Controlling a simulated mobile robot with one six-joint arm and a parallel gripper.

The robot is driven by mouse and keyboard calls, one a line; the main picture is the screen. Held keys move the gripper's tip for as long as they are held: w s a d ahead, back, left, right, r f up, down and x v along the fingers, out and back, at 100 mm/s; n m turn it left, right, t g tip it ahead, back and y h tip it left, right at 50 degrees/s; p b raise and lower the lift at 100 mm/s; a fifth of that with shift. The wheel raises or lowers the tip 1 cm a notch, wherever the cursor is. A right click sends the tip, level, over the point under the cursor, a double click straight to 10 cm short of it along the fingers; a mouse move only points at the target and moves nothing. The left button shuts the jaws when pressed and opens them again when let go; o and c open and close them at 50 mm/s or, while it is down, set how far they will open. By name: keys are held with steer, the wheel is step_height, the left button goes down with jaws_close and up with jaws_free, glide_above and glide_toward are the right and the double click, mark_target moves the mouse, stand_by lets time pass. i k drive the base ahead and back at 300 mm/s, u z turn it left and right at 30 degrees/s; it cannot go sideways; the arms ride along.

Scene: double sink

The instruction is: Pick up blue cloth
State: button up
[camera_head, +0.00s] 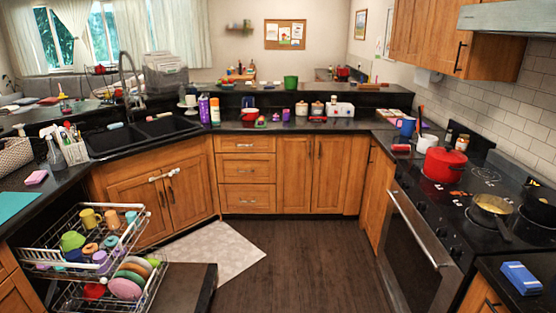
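A small folded blue item with a pale band (521,278), which looks like the blue cloth, lies on the dark counter at the lower right, in front of the stove. Nothing covers it. A flat teal sheet (14,205) lies on the left counter, and I cannot tell whether it is cloth or a board. My gripper is not in view, so its state and its distance from the cloth do not show.
A black double sink (140,133) is at the back left. The stove (470,190) at the right holds a red pot (444,165) and a frying pan (490,207). Pulled-out dishwasher racks (90,240) block the lower left. The middle floor is clear.

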mark_target(526, 283)
steer(key=k, duration=1.3)
steer(key=u, duration=0.45)
steer(key=i, duration=1.6)
steer(key=u, duration=0.05)
